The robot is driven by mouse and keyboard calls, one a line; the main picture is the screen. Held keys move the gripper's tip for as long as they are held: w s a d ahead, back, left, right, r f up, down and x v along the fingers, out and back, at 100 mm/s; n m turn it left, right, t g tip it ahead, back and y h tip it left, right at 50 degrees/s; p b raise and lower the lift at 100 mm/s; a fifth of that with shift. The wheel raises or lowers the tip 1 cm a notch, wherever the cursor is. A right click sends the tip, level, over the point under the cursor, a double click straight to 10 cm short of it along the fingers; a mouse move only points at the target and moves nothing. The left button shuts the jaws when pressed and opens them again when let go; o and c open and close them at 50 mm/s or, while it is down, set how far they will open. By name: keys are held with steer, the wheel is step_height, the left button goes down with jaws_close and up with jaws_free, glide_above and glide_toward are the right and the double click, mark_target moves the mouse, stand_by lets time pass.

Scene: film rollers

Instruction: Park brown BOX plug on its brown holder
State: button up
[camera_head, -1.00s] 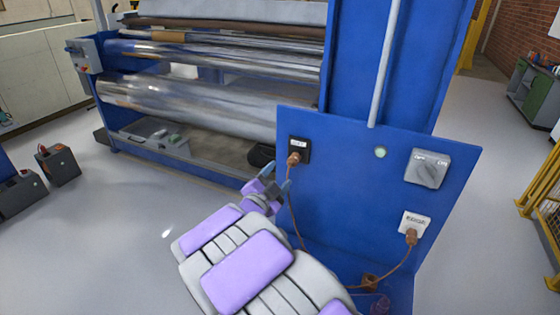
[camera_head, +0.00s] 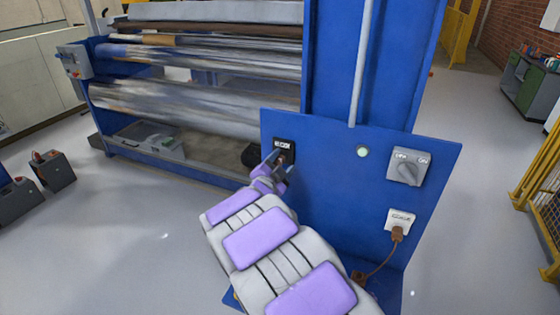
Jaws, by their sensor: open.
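A brown plug (camera_head: 281,160) sits in a black socket (camera_head: 291,147) at the upper left of the blue panel. Its label is too small to read surely. My gripper (camera_head: 279,159) is open at this plug, with its fingers around it. Whether the fingers touch it I cannot tell, and the gripper hides much of the plug. A second brown plug (camera_head: 397,234) sits in a white socket (camera_head: 400,218) at the lower right. Its brown cable runs down to a small brown piece (camera_head: 358,278) low by the panel, partly hidden by my arm; this may be the brown holder.
The blue panel (camera_head: 330,190) also carries a grey rotary switch (camera_head: 408,168) and a pale round lamp (camera_head: 362,152). Large metal rollers (camera_head: 180,105) stand behind at left. A yellow fence (camera_head: 545,190) is at the right.

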steer(key=shift+w+r, duration=0.15)
steer(key=shift+r, duration=0.05)
steer(key=shift+a+r, duration=0.1)
steer(key=shift+a, duration=0.3)
steer(key=shift+w+a, duration=0.1)
steer(key=shift+a, duration=0.1)
steer(key=shift+w+a+f, duration=0.3)
steer(key=shift+w+f, duration=0.2)
steer(key=shift+w, duration=0.05)
steer(key=shift+s+d+r, duration=0.25)
steer(key=shift+s+d, duration=0.05)
steer(key=shift+w+d, duration=0.1)
steer(key=shift+d, duration=0.25)
steer(key=shift+a+f, duration=0.1)
steer(key=shift+a, duration=0.4)
steer(key=shift+d, duration=0.15)
